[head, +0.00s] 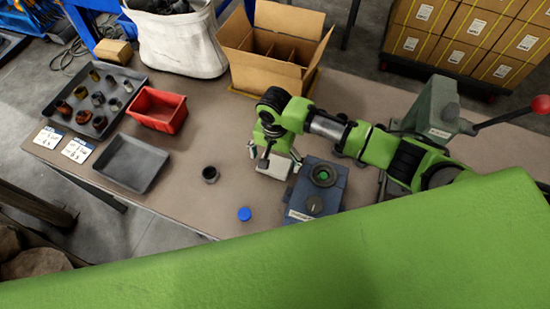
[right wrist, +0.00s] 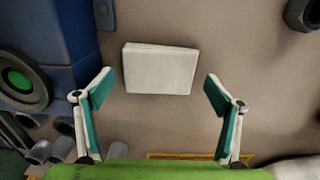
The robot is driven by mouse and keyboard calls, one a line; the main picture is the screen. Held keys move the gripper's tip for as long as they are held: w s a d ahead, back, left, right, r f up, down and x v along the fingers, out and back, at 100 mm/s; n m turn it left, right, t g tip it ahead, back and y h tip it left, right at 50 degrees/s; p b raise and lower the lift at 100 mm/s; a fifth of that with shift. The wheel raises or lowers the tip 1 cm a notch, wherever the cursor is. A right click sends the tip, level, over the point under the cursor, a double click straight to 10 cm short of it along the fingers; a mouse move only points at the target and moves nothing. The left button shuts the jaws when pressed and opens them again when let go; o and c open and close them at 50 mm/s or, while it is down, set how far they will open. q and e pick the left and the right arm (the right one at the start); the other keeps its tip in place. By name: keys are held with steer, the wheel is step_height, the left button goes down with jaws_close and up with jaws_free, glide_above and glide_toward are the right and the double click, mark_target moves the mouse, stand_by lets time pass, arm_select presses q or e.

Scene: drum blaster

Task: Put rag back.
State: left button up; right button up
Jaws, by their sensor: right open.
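The rag (right wrist: 160,69) is a folded white, flat rectangle lying on the brown table in the right wrist view. It also shows in the head view (head: 275,168), partly hidden under my right gripper. My right gripper (right wrist: 159,88) is open and empty, its two fingers apart on either side of the rag's near edge in the picture. In the head view the right gripper (head: 272,154) hangs over the rag, left of the blue-grey machine. I cannot tell the exact height gap. My left gripper is not in view.
The blue-grey machine (head: 299,202) with a green-centred port stands close beside the rag. A dark cup (head: 210,174) and a blue cap (head: 244,214) are nearby. An empty dark tray (head: 132,162), red bin (head: 157,110), parts tray (head: 74,92), open carton (head: 259,75) and white sack (head: 180,46) stand farther off.

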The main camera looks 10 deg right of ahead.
mark_target(274, 162)
step_height(274, 162, up, 12)
steer(key=shift+r+b, duration=0.15)
steer(key=shift+b, duration=0.25)
stand_by(0.6)
